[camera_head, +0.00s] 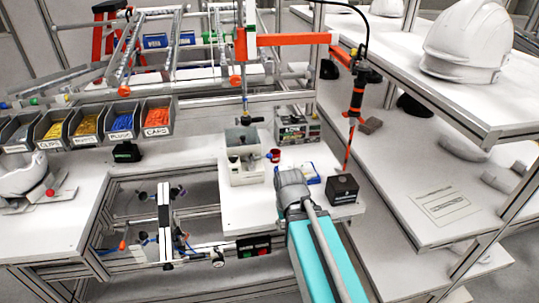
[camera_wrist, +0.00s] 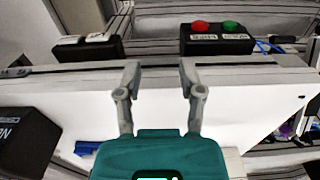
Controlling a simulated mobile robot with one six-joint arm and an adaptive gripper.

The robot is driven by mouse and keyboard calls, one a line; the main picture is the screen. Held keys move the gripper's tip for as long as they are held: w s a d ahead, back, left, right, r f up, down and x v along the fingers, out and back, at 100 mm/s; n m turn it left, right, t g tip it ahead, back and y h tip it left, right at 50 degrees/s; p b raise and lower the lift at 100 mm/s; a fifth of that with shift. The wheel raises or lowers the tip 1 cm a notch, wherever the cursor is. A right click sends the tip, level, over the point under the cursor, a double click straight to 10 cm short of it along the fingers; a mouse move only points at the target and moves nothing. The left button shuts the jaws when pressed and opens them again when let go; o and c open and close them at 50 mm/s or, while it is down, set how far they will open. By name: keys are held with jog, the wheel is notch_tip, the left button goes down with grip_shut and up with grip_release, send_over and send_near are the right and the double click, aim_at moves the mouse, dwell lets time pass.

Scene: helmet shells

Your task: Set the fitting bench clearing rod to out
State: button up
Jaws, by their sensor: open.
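The fitting bench (camera_head: 240,205) is the white top at the middle of the head view, with a grey and white fixture (camera_head: 245,158) standing on it. I cannot pick out the clearing rod with certainty in either view, nor tell its setting. My gripper (camera_wrist: 158,85) is open in the wrist view, with nothing between its two grey fingers. Its fingertips lie over the white bench panel (camera_wrist: 225,105) near the metal edge rail; contact cannot be judged. In the head view my grey wrist is over the bench's front right part and hides the fingers.
A black box (camera_head: 342,188) stands at the bench's right corner, beside a blue item (camera_head: 310,172). A button box (camera_head: 253,247) with red and green buttons is on the front rail. A striped tool (camera_head: 355,100) hangs at right. Parts bins (camera_head: 122,122) line the left.

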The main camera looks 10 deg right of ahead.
dwell(0.4)
jog(key=shift+o, duration=0.8)
jog(key=w+r+n+t+p, duration=0.1)
jog(key=w+r+n+p, duration=1.7)
jog(key=w+r+p, duration=0.4)
jog(key=shift+w+d+r+n+t, duration=0.15)
jog(key=shift+w+r+n+t, duration=0.2)
jog(key=shift+w, duration=0.55)
jog(key=shift+f, duration=0.15)
jog(key=f+b, duration=0.4)
jog(key=w+f+b, duration=0.1)
jog(key=f+b, duration=0.3)
jog(key=f, duration=0.1)
jog(key=w+f+b, duration=0.1)
jog(key=f+b, duration=0.3)
jog(key=b, duration=0.1)
jog(key=shift+w+f, duration=0.1)
jog(key=shift+f, duration=0.1)
